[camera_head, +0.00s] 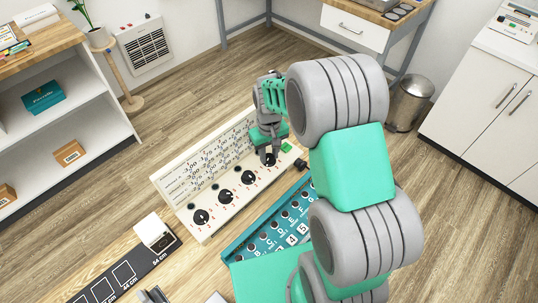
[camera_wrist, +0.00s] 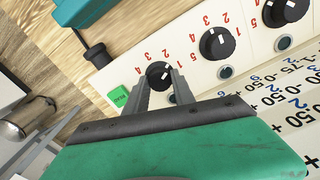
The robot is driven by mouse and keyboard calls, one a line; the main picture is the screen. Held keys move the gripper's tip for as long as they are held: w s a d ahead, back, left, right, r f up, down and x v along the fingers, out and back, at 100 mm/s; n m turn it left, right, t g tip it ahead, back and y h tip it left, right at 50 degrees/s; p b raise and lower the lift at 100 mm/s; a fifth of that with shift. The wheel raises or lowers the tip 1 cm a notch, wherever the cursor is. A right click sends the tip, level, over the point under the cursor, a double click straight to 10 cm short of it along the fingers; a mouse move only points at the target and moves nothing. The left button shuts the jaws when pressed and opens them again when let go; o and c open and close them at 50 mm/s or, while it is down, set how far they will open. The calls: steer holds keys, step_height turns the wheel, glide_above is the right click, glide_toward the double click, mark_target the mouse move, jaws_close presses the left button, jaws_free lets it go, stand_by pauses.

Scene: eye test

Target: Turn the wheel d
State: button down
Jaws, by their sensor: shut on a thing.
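A white panel (camera_head: 190,233) carries a row of black wheels with red numbers around them. My gripper (camera_head: 268,153) is at the end wheel (camera_wrist: 157,73), the one beside a green button (camera_head: 287,147). In the wrist view my gripper (camera_wrist: 161,82) has one finger on each side of this wheel and is shut on it. The wheel's upper part and a white mark show between the fingers; the fingers hide part of its numbers. I cannot read a letter on it. The neighbouring wheel (camera_wrist: 217,43) stands clear of the fingers.
A teal board (camera_head: 262,236) with round knobs and letters lies in front of the panel, partly behind my arm. A dark strip with a white block (camera_head: 155,232) lies at the lower left. A dark piece (camera_wrist: 98,56) lies near the green button.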

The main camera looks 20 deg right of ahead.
mark_target(269, 157)
steer(key=shift+n+b, duration=0.3)
steer(key=shift+n, duration=1.5)
steer(key=c, duration=1.1)
jaws_free()
steer(key=shift+o, duration=0.2)
step_height(269, 157, up, 8)
steer(key=shift+f+b, duration=0.1)
steer(key=shift+b, duration=0.4)
